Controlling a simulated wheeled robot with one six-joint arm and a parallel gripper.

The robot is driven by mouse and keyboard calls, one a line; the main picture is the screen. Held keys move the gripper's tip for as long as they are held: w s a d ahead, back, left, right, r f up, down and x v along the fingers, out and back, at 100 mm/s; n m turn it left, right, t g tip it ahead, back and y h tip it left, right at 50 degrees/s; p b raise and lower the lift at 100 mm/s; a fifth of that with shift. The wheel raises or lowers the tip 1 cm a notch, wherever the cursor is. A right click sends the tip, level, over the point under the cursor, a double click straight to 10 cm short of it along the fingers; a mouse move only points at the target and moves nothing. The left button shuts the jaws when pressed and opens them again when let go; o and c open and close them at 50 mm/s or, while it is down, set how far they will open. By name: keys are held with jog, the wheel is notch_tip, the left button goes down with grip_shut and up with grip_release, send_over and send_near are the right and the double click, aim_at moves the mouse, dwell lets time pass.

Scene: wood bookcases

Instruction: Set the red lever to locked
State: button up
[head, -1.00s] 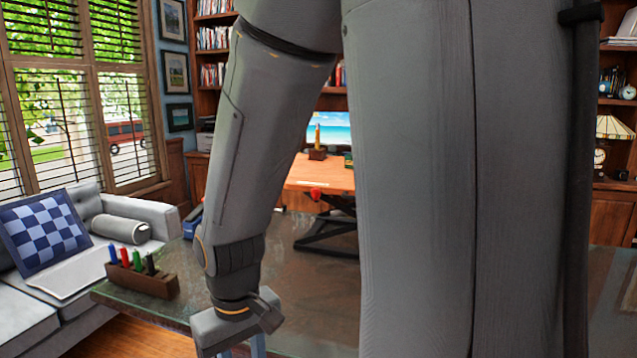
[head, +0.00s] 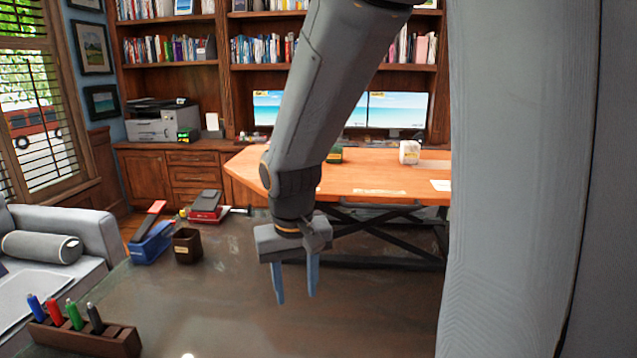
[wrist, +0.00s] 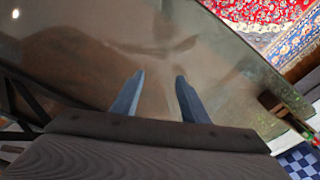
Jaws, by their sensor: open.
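A red lever (head: 156,209) slants up to the right from a blue base (head: 151,245) on the left of the dark glass-topped table (head: 215,310) in the head view. I cannot read any mark on it. My gripper (head: 296,297) points down over the table, right of the lever and well apart from it. Its two blue fingers are spread with nothing between them. In the wrist view the fingers (wrist: 159,76) show over bare tabletop, and I cannot make out the lever there.
A dark brown cup (head: 187,246) stands just right of the blue base. A red and grey device (head: 207,206) lies behind it. A wooden pen holder (head: 85,338) stands at the front left. An orange desk (head: 385,175) is behind. The middle of the table is clear.

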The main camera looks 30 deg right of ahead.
jog(key=w+d+r+m+t+h+p, duration=0.1)
jog(key=w+d+r+m+p, duration=0.25)
jog(key=w+r, duration=0.4)
jog(key=w+d+r+m+t+h+p, duration=0.15)
jog(key=w+d+r, duration=0.3)
jog(key=r, duration=0.65)
jog(key=x, duration=0.2)
jog(key=p+x, duration=0.1)
jog(key=x, duration=0.4)
jog(key=shift+w+f+p, duration=0.15)
jog(key=shift+w+p, duration=0.2)
jog(key=shift+w, duration=0.1)
jog(key=shift+c, duration=0.5)
jog(key=shift+y, duration=0.25)
grip_shut()
